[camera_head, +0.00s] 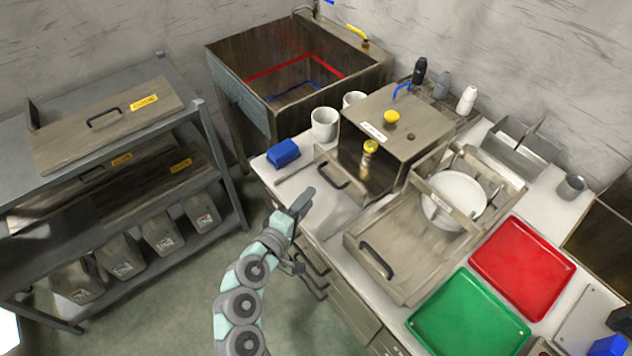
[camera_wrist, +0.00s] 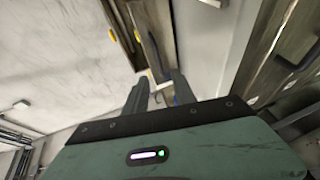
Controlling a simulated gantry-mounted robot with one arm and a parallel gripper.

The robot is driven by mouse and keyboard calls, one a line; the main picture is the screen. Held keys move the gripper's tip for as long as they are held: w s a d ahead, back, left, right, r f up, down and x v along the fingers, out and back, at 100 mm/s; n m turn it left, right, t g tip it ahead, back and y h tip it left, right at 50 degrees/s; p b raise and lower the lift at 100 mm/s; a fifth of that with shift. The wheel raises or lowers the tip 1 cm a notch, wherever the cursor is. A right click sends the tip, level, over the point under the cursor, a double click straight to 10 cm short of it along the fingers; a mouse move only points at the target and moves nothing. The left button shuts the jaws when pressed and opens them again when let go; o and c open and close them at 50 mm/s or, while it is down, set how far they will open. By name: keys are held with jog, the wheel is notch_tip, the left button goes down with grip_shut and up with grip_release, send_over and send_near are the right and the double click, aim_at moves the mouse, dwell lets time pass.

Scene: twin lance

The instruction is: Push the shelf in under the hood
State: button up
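A brown metal box with a yellow knob on top, likely the hood (camera_head: 400,112), stands on the counter. A panel with a dark handle, possibly the shelf front (camera_head: 326,166), juts out low at its left front. A shallow brown tray with a dark handle (camera_head: 395,262) lies to the right, with a white plate (camera_head: 462,193) at its back under a crossbar. Which one is the shelf is not certain. My gripper (camera_head: 300,204) is over the counter's front edge, left of the tray and just short of the panel. In the wrist view my gripper (camera_wrist: 160,82) has its fingers apart, with nothing seen held.
A blue block (camera_head: 283,153) and two white cups (camera_head: 324,124) stand left of the box. Red (camera_head: 522,264) and green (camera_head: 470,316) trays lie at right. A sink (camera_head: 295,70) is behind. A rack (camera_head: 110,175) with bins stands left across open floor.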

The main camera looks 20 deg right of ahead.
jog(key=b+x, duration=0.1)
jog(key=x, duration=0.7)
jog(key=shift+d, duration=0.15)
grip_shut()
dwell(1.1)
